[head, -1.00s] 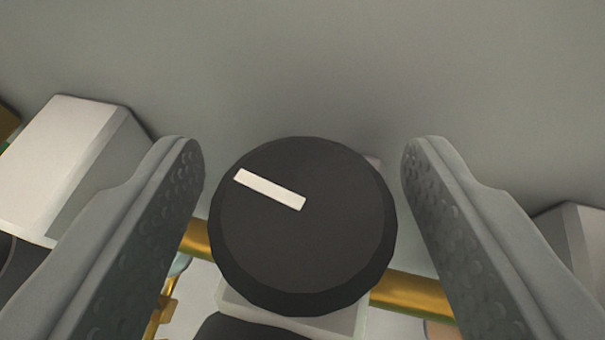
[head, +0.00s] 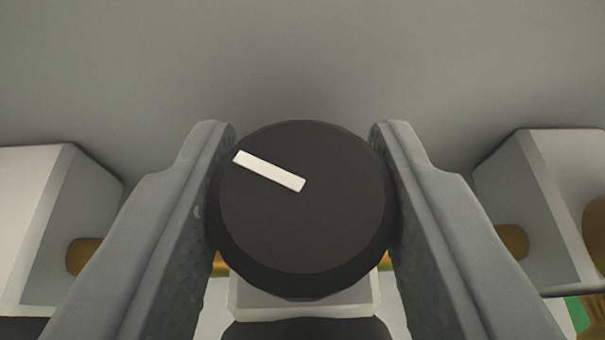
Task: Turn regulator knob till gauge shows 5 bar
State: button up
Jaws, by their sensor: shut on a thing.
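The black round regulator knob (head: 300,225) is in the middle of the head view. Its white pointer mark (head: 269,171) runs from near the centre toward the upper left. My gripper (head: 302,150) is shut on the knob, with one grey finger against its left side and one against its right. The pale regulator body (head: 305,301) shows just below the knob. No gauge face shows in this view, so the pressure reading cannot be seen.
A pale block (head: 25,215) stands at the left and another pale block (head: 535,200) at the right, both close to my fingers. A brass pipe (head: 84,256) runs behind. A plain grey surface (head: 300,60) fills the upper part.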

jog(key=shift+w+m+h, duration=0.1)
jog(key=shift+m+h, duration=0.4)
jog(key=shift+h, duration=0.1)
jog(key=o, duration=1)
jog(key=v, duration=1.7)
jog(key=shift+a+r, duration=0.2)
jog(key=shift+r, duration=0.05)
